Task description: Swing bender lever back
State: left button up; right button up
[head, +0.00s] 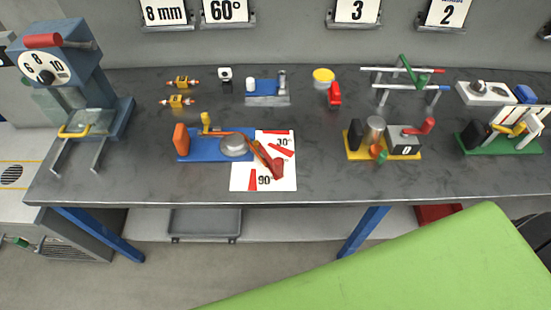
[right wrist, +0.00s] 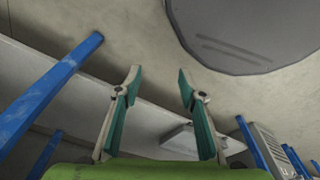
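The bender has a blue base (head: 200,148) on the workbench, left of centre in the head view. It carries a round grey disc (head: 234,146), an orange upright piece at its left end and a small yellow piece at the back. The bender lever (head: 266,157) runs from near the disc toward the front right. Its red end (head: 277,169) lies over a white angle sheet (head: 262,184) with red marks. My right gripper (right wrist: 158,72) is open and empty in the right wrist view, its fingertips well apart and away from the bender. My left gripper is not in view.
A blue press (head: 62,70) stands at the bench's left end. Yellow-based (head: 384,153) and green-based (head: 500,143) fixtures stand to the right. A rack of rods (head: 400,87) lies behind. Bench between sheet and yellow base is clear. Blue legs (head: 362,230) stand below.

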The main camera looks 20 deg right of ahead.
jog(key=w+a+r+t, duration=0.1)
jog(key=w+r, duration=0.4)
jog(key=r, duration=0.4)
jog(key=w+a+r, duration=0.2)
jog(key=w+r, duration=0.2)
jog(key=r, duration=0.5)
jog(key=w+a+r+t, duration=0.1)
jog(key=w+r, duration=0.4)
jog(key=r, duration=0.4)
jog(key=w+a+r+n+g+y, duration=0.1)
jog(key=w+a+r+n+y, duration=0.1)
jog(key=w+a+r+n, duration=0.4)
jog(key=w+a+r+n+y, duration=0.1)
jog(key=w+a+r+n, duration=0.3)
jog(key=r, duration=0.5)
jog(key=n+g+h, duration=0.3)
jog(key=n, duration=0.3)
send_near(280, 160)
notch_tip(280, 160, down, 11)
jog(key=shift+s+a+f+p, duration=0.1)
jog(key=shift+s+a+p, duration=0.05)
jog(key=shift+p, duration=1.05)
grip_shut()
